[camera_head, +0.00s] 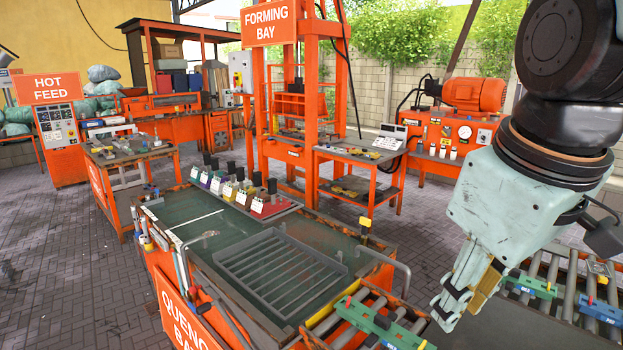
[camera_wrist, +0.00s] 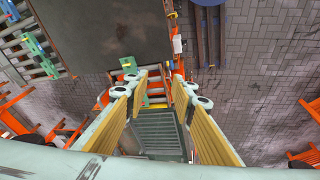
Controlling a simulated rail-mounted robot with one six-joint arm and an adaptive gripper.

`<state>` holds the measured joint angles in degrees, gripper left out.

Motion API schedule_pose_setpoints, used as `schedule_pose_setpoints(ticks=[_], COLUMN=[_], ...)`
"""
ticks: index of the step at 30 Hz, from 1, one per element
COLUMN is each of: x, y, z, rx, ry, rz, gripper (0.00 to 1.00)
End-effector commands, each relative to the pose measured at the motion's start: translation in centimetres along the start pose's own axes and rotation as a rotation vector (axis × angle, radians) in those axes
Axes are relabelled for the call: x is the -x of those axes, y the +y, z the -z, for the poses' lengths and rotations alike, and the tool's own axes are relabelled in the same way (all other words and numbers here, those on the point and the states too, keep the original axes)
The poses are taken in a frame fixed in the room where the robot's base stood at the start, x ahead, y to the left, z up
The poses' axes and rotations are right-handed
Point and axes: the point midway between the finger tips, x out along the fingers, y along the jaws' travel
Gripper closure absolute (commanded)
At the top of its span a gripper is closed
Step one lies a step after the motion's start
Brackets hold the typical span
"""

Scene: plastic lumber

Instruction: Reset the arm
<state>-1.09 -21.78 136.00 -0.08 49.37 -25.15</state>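My gripper (camera_head: 453,306) hangs at the right of the head view, its fingers pointing down near the roller conveyor beside the quench bay. In the wrist view my gripper (camera_wrist: 158,88) shows two separated fingers with yellow ribbed pads. It is open and nothing is held between the pads. The slatted grate of the quench bay (camera_wrist: 160,135) shows beyond the gap, well away from the fingers. In the head view my wrist and arm fill the upper right.
The quench bay table (camera_head: 205,240) with its metal grate (camera_head: 280,270) stands at front centre. A green block (camera_head: 372,322) lies on rollers near my gripper. More rollers (camera_head: 560,275) carry green and blue pieces at right. The forming bay frame (camera_head: 300,100) stands behind. Paved floor is clear at left.

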Motion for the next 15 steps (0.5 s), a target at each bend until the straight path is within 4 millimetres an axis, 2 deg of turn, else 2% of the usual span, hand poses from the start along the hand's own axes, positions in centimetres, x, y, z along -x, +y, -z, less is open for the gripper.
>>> schedule_pose_setpoints(ticks=[15], x=[1.0], y=[-3.1], z=[-7.5], rx=[-0.355], ry=[0.043], rz=[-0.017], gripper=[0.76])
